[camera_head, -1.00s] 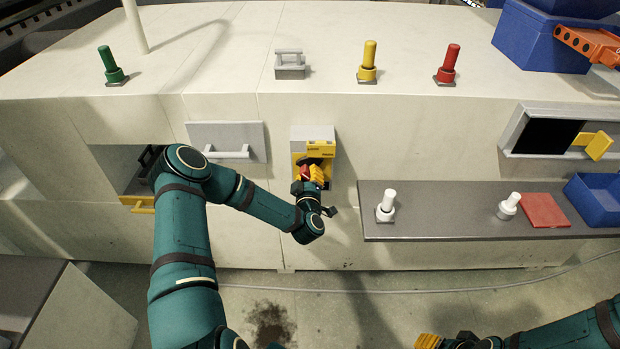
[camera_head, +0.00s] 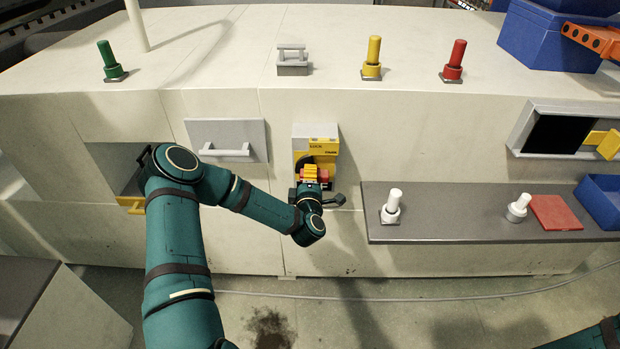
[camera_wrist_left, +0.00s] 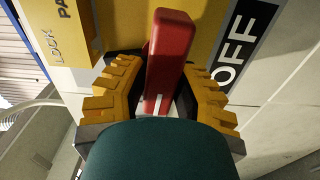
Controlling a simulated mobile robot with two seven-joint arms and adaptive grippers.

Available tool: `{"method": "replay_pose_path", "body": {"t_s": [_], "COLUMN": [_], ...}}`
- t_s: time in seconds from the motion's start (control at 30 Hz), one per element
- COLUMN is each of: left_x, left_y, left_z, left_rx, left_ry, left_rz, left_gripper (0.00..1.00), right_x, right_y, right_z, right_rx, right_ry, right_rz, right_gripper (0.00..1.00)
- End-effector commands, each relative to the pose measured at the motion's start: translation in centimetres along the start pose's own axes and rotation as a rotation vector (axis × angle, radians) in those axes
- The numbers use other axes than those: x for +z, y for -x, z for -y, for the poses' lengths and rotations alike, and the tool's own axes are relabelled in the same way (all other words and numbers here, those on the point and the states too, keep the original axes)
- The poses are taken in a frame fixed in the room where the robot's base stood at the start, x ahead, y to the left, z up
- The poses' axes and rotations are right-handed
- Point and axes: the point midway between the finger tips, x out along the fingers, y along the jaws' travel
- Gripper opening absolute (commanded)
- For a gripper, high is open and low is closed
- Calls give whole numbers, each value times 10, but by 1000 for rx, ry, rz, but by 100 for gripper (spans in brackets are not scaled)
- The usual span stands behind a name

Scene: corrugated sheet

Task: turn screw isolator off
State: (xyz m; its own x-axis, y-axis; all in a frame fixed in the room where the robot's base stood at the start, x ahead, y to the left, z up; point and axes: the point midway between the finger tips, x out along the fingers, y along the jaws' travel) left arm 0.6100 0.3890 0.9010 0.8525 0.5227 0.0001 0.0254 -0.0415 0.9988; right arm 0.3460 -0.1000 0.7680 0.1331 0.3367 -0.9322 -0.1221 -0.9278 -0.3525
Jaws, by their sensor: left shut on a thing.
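The screw isolator is a grey and yellow box (camera_head: 316,146) on the front of the pale machine, with a red handle (camera_head: 324,175). My left gripper (camera_head: 311,171) is at the lower part of the box, with its yellow fingers around the handle. In the left wrist view, the red handle (camera_wrist_left: 170,50) stands between the ridged yellow fingers of my left gripper (camera_wrist_left: 160,85). A black OFF label (camera_wrist_left: 243,48) lies to the right of the handle. The handle's pivot is partly hidden by the gripper. My right gripper is out of view.
A grey shelf (camera_head: 450,230) with white knobs, a red plate (camera_head: 554,212) and a blue bin (camera_head: 602,200) juts out to the right of the isolator. A grey drawer front with a handle (camera_head: 226,152) is on the left. Floor in front is clear.

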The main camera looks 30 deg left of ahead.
Motion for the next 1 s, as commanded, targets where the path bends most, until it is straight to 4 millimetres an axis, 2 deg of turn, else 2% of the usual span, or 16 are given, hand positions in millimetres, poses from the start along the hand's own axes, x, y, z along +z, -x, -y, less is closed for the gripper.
{"method": "replay_pose_path", "body": {"t_s": [0.6,0.63,0.7,1.0], "left_x": [0,0,0,0], "left_y": [-2,-2,-1,0], "left_z": [-3,-3,-2,0], "left_rx": [8,8,7,2], "left_ry": [40,40,40,39], "left_rz": [-2,-2,-2,0], "left_gripper": [0,39,57,57], "right_x": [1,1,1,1], "right_y": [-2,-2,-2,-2], "right_z": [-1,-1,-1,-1], "right_rx": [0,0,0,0], "right_ry": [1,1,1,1], "right_rz": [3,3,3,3], "right_gripper": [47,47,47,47]}}
